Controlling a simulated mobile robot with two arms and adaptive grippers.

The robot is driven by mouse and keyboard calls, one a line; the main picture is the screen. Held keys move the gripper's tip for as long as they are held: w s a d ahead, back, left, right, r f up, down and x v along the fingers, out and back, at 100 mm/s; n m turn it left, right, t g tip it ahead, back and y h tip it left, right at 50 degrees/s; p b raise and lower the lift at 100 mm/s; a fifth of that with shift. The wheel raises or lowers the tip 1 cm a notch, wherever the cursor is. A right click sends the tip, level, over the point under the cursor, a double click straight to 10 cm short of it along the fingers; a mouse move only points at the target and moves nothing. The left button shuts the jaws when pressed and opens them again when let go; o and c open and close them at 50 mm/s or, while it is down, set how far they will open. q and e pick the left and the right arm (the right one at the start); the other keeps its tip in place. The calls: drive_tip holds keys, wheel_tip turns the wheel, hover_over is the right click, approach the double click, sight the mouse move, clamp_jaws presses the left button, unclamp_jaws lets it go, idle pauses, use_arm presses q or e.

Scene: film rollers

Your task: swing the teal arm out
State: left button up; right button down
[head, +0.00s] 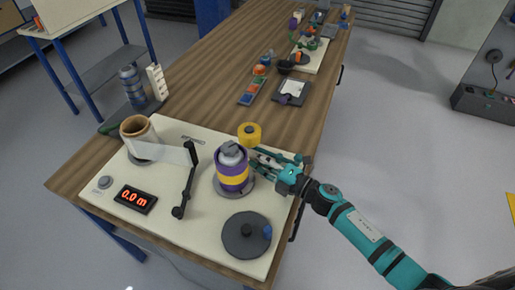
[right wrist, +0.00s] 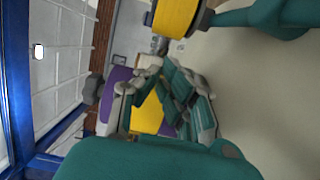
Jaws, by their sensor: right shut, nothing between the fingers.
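My right gripper (head: 256,162) reaches over the white machine panel (head: 205,225) from the right. It is shut and empty, its fingertips close beside the purple-and-yellow roller (head: 232,176). The fingers also show in the right wrist view (right wrist: 142,78), in front of that roller. A yellow roller (head: 249,133) stands just behind the gripper. In the right wrist view a teal bar (right wrist: 265,15) runs beside the yellow roller and looks like the teal arm. In the head view it is hard to tell apart from my teal fingers. My left gripper is out of view.
A brown roll (head: 138,131) with translucent film (head: 175,152) leading to a black arm (head: 188,185) is at the left. The wooden table (head: 215,95) carries other items farther back.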

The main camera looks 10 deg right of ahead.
sight(250, 144)
drive_tip(key=shift+w+d, duration=0.15)
drive_tip(key=shift+w, duration=0.7)
drive_tip(key=shift+w+d, duration=0.15)
drive_tip(key=shift+w, duration=0.7)
drive_tip(key=shift+w+m+t+h, duration=0.25)
drive_tip(key=shift+m+t+h, duration=0.25)
drive_tip(key=shift+m+h, duration=0.1)
drive_tip(key=shift+w, duration=0.55)
drive_tip(key=shift+s+f, duration=0.1)
